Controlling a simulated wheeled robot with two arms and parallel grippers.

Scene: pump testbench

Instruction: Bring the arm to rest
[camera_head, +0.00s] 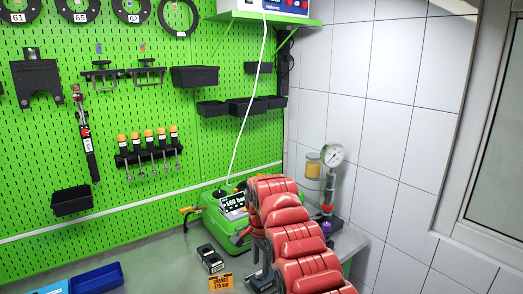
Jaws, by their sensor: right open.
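My right arm, with red ribbed covers, rises from the bottom edge in front of the bench and bends over beside the green pump. My right gripper (260,281) is low under the bend of the arm, dark and mostly hidden by it. It is open, and I see nothing held in it. My left gripper is not in view. The green pump (215,222) with a display stands on the grey bench (150,262), just left of the arm.
A black device (210,258) and an orange sign (221,283) are close left of my right gripper. A pressure gauge (332,154) stands behind the arm near the tiled wall. A blue bin (97,279) is at the lower left. Tools hang on the green pegboard (225,150).

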